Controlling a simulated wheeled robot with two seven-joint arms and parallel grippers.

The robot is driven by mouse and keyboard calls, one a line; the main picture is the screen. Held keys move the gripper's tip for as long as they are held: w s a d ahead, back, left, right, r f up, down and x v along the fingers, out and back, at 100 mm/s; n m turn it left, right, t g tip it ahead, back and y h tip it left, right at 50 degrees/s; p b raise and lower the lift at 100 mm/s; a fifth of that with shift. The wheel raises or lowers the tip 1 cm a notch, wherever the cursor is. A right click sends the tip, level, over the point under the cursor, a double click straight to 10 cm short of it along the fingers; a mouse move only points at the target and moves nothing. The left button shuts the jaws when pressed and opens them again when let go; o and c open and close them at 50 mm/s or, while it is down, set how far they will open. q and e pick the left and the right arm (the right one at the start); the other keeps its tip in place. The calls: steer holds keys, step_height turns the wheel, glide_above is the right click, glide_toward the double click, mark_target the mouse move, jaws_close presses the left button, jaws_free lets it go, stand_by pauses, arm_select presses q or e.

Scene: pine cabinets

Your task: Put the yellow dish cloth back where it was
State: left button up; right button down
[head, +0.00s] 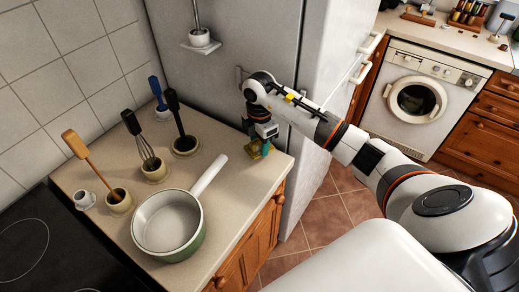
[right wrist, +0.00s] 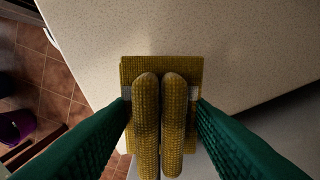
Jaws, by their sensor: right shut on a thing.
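The yellow dish cloth (right wrist: 160,66) shows in the right wrist view between the green fingers of my right gripper (right wrist: 160,108). Two rounded, ribbed folds of it rise side by side between the fingers, and a flat part spreads behind them. In the head view my right gripper (head: 257,143) points down at the far right corner of the counter, beside the fridge. Only a small yellow-green bit of the cloth (head: 265,152) shows below it. I cannot tell whether the cloth touches the counter. My left gripper is not in view.
The pale counter (head: 243,186) holds a green-white pan (head: 168,222) and several utensils in holders at its left and back. The grey fridge (head: 262,40) stands close behind the gripper. The counter is bare between pan and gripper. A purple object (right wrist: 14,127) is on the floor.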

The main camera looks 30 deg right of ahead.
mark_target(259, 150)
step_height(259, 150, down, 3)
steer(key=shift+f+p, duration=0.2)
steer(key=shift+p, duration=0.2)
steer(key=shift+f, duration=0.35)
steer(key=shift+f, duration=0.1)
steer(key=c, duration=0.7)
jaws_free()
steer(key=shift+c, duration=0.2)
